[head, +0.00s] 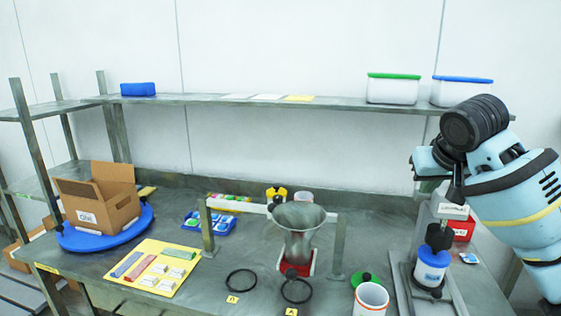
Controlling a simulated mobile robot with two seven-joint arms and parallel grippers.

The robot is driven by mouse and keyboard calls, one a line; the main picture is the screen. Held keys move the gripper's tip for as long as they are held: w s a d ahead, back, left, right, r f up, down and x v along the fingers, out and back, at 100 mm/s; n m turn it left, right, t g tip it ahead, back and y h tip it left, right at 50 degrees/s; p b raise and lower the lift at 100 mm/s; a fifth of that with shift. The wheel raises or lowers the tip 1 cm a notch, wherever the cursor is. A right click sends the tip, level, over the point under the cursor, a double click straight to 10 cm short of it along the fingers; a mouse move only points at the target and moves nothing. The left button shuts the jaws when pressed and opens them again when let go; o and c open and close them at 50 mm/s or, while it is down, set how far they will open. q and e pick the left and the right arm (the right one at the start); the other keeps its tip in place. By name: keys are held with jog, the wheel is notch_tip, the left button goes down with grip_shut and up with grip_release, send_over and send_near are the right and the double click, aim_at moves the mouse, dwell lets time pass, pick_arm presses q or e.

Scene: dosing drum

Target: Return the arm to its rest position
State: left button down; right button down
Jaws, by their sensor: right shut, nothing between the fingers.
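My right arm comes in from the right side of the head view, light blue with dark joints. My left gripper is not in view.
A metal funnel (299,222) stands mid-bench, with black rings (240,281) in front. A white cup (371,299) and green lid (365,280) are near the front edge. A cardboard box (100,205) sits on a blue turntable (75,238). A shelf (210,99) spans the back.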

jog(key=s+a+f+n+g+y, duration=0.1)
jog(key=s+a+f, duration=0.3)
jog(key=f, duration=0.6)
jog(key=s+a+f+n+g, duration=0.1)
jog(key=s+a+f, duration=0.1)
jog(key=s+f, duration=0.65)
jog(key=s+a+f+n+y, duration=0.1)
jog(key=s+a+f, duration=0.15)
jog(key=f, duration=1.05)
jog(key=s+f+g, duration=0.1)
jog(key=s+f, duration=0.2)
jog(key=s, duration=0.7)
jog(key=s+d+f+g, duration=0.1)
jog(key=s+f, duration=0.3)
jog(key=s, duration=0.5)
jog(key=s+f+g, duration=0.1)
jog(key=s+f, duration=0.2)
jog(key=s, duration=0.7)
jog(key=w+a+f+t+y, duration=0.1)
jog(key=w+a+f+t, duration=0.1)
jog(key=w+f+t, duration=0.5)
jog(key=shift+a+f, duration=0.25)
jog(key=shift+f, duration=1.45)
jog(key=shift+w, duration=0.1)
